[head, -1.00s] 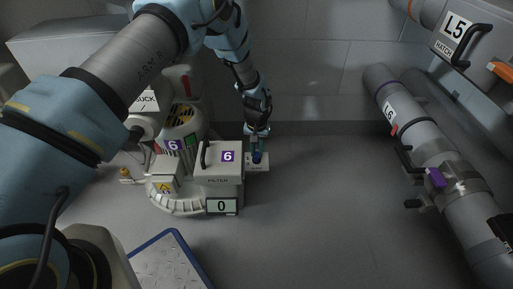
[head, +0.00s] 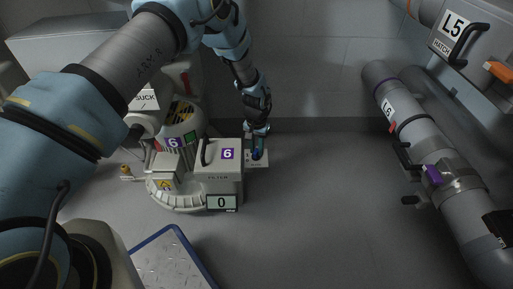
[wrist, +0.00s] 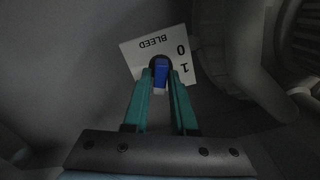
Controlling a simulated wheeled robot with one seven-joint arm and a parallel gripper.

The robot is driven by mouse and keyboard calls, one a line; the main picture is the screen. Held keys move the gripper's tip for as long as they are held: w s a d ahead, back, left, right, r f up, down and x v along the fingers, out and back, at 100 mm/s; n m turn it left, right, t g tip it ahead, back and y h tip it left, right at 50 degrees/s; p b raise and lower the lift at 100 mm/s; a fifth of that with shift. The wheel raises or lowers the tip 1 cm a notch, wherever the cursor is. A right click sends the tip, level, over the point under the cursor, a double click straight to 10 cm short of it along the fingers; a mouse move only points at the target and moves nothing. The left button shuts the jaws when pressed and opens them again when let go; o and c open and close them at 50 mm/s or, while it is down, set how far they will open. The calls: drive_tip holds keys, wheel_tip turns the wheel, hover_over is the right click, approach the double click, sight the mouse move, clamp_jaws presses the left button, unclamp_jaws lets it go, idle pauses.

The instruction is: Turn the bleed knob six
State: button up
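The bleed knob (wrist: 161,72) is a small blue lever on a dark round base, on a white plate (wrist: 132,58) marked BLEED, 0 and 1. In the wrist view the plate appears upside down and tilted. The teal fingers of my gripper (wrist: 161,80) lie close along both sides of the blue lever, with no clear gap. In the head view my gripper (head: 257,143) reaches down at the plate (head: 263,163), right of the filter box (head: 229,178) labelled with a purple 6. The knob is small and dark there.
A display (head: 222,203) on the box front reads 0. A blower (head: 181,125) with a purple 6 stands behind it on the left. The floor between is clear.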

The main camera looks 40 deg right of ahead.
drive_tip(key=o, duration=0.3)
drive_tip(key=shift+o, duration=0.2)
drive_tip(key=shift+w, duration=0.1)
